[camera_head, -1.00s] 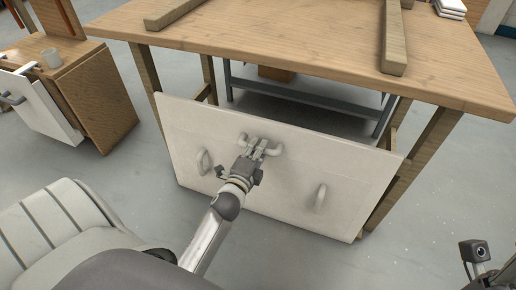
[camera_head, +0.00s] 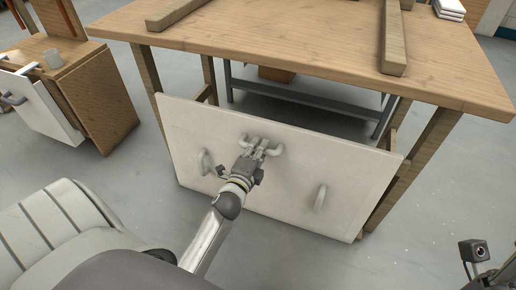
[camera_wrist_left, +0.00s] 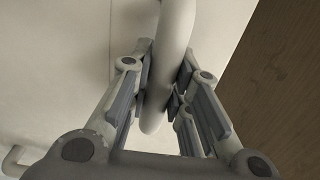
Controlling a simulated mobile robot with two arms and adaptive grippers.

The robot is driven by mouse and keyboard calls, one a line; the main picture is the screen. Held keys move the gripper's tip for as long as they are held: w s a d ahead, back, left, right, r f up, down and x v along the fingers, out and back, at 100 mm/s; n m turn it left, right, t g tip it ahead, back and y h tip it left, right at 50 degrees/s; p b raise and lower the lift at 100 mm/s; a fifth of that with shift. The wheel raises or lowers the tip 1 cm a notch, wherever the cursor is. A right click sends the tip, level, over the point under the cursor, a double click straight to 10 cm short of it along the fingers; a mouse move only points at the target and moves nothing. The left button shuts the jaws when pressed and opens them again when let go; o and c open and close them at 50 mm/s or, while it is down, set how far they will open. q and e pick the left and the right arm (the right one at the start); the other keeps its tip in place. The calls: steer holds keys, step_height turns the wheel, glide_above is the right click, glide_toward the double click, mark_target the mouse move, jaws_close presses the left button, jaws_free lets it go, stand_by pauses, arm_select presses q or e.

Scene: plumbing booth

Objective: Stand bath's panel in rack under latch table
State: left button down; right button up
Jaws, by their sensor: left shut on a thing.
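My left gripper (camera_head: 260,152) is shut on the panel's upper middle handle (camera_head: 274,150). In the left wrist view the fingers (camera_wrist_left: 164,92) lie on both sides of this handle (camera_wrist_left: 174,50). The rack (camera_head: 300,101) seems to be the grey metal frame under the table, partly hidden by the panel. My right gripper's fingers are not visible.
A cream ribbed seat-like thing (camera_head: 50,225) is at the lower left. Wooden table legs (camera_head: 425,150) flank the panel.

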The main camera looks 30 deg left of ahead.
arm_select(q)
steer(key=shift+w+a+r, duration=0.15)
steer(key=shift+w+r, duration=0.1)
steer(key=shift+r, duration=0.1)
steer(key=c, duration=1.6)
jaws_free()
steer(key=shift+f, duration=0.1)
steer(key=shift+c, duration=0.2)
steer(key=o, duration=0.4)
steer(key=shift+w+f, duration=0.1)
steer(key=shift+f, duration=0.1)
steer(key=shift+c, duration=0.2)
steer(key=shift+f, duration=0.3)
steer(key=v, duration=0.7)
steer(key=shift+s+r, duration=0.25)
steer(key=shift+s, duration=0.05)
